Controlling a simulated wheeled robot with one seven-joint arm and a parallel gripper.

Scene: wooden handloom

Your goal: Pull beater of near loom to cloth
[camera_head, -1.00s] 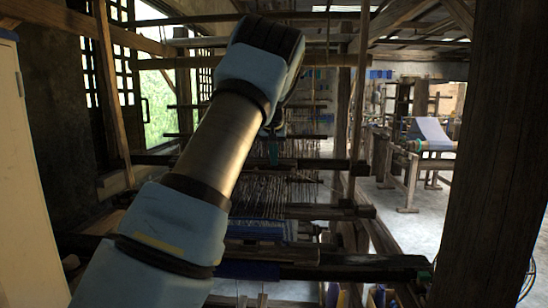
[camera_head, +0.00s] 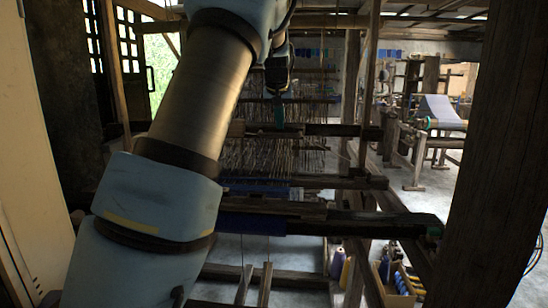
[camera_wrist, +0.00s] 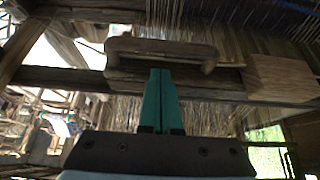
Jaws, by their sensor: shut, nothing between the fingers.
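The near loom's beater is a dark wooden bar (camera_head: 330,130) across the warp threads, with an arched wooden handle on it (camera_wrist: 125,46) in the wrist view. My gripper (camera_wrist: 160,72) has its teal fingers pressed together and empty. The fingertips overlap the gap between the handle and the bar in that view; I cannot tell whether they touch. Blue cloth (camera_head: 250,223) lies on the front beam, nearer than the beater.
A thick dark post (camera_head: 487,150) stands at the right. A pale panel (camera_head: 35,150) stands at the left. A crate of spools (camera_head: 395,283) is on the floor at the lower right. Another loom (camera_head: 425,135) stands farther back at the right, with open floor around it.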

